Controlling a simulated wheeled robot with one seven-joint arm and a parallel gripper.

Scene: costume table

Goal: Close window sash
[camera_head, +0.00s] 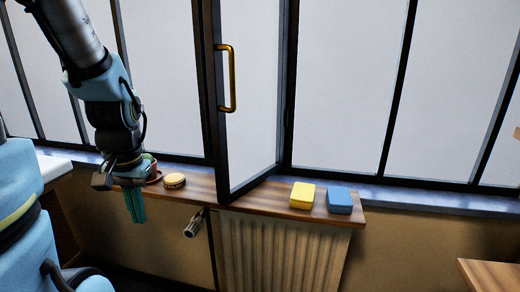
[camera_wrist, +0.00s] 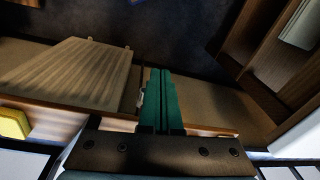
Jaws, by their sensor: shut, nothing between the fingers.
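The window sash (camera_head: 222,150) is a dark-framed pane that stands open, swung into the room over the wooden sill. Its brass handle (camera_head: 232,78) is on the upper part of the frame's left side. My gripper (camera_head: 136,220) is at the left end of the sill, pointing down, well left of the sash and apart from it. Its green fingers are shut and hold nothing. They also show shut in the wrist view (camera_wrist: 158,75), where the sash does not show.
On the wooden sill (camera_head: 250,208) are a yellow sponge-like block (camera_head: 303,195), a blue block (camera_head: 340,200), a round tan object (camera_head: 174,181) and a small pot (camera_head: 152,168) partly hidden by my gripper. A radiator (camera_head: 280,250) with a valve (camera_head: 194,223) is below.

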